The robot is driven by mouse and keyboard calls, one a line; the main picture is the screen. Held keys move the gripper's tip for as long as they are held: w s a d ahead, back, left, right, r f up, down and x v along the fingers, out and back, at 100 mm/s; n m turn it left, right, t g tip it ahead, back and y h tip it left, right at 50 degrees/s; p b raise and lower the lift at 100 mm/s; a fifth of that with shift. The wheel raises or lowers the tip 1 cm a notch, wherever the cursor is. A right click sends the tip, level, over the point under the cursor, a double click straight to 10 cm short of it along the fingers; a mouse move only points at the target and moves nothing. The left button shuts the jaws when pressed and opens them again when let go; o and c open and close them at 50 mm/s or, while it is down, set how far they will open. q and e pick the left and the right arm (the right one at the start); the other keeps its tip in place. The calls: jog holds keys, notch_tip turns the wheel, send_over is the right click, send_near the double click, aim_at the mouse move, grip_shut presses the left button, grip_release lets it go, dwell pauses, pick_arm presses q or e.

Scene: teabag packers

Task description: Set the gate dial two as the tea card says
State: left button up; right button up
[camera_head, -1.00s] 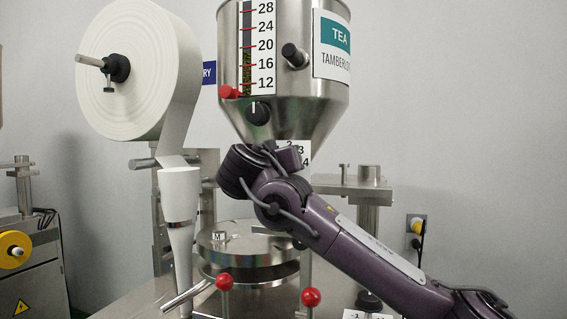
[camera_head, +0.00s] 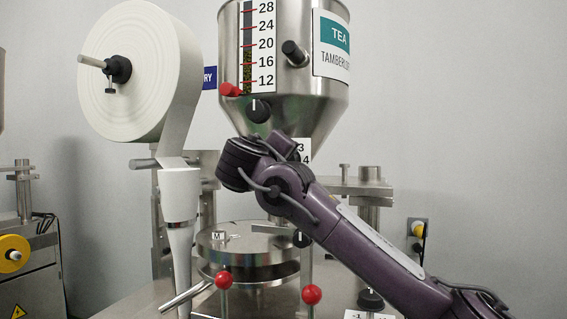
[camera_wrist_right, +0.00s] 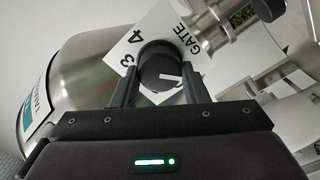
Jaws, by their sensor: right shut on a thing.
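The gate dial (camera_wrist_right: 160,68) is a round black knob with a white pointer line, on a white plate (camera_wrist_right: 120,50) marked GATE. The digits 3 and 4 show on the plate. In the head view my right wrist (camera_head: 255,165) hides the dial, and the plate (camera_head: 304,153) shows only partly. The tea card (camera_head: 332,45) on the steel hopper reads TEA, TAMBERLO, with its edge cut off. My left gripper is out of view.
A paper roll (camera_head: 130,70) stands left. Two red-knobbed levers (camera_head: 312,295) and a round steel plate (camera_head: 250,242) are below.

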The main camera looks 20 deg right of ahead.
jog(key=shift+a+n, duration=0.1)
jog(key=shift+n, duration=0.5)
jog(key=o, duration=1)
jog(key=shift+a, duration=0.1)
jog(key=shift+c, duration=0.2)
